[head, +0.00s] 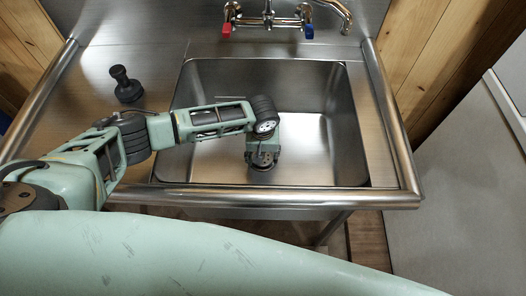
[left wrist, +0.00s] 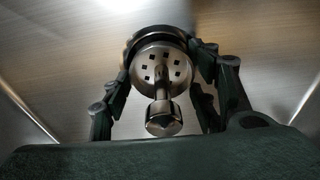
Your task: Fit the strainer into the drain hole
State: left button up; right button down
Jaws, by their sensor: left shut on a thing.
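My left gripper (head: 262,160) reaches down into the steel sink basin (head: 205,165), low over its floor. The left wrist view shows the strainer (left wrist: 150,72), a metal disc with small square holes, a dark rim and a knob standing out towards the camera. The fingers of the left gripper (left wrist: 162,52) are shut on the strainer from both sides. The drain hole is not visible; the strainer and gripper cover that part of the floor. I cannot tell whether the strainer touches the floor. My right gripper is not in view.
A dark plunger-shaped object (head: 125,88) stands on the left counter (head: 100,60). A tap (head: 268,18) with red and blue marked handles is behind the basin. The basin walls surround my gripper; the basin floor to its right is clear.

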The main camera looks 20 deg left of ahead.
pick_arm(q)
jog(key=shift+f, duration=0.45)
jog(key=o, duration=1.2)
jog(key=shift+o, duration=0.2)
jog(key=shift+r, duration=0.1)
jog(key=shift+r, duration=0.35)
notch_tip(320, 180, up, 12)
jog(key=s, duration=0.1)
jog(key=shift+s+d+r+p, duration=0.15)
jog(key=shift+s+p, duration=0.05)
jog(key=shift+p, duration=0.2)
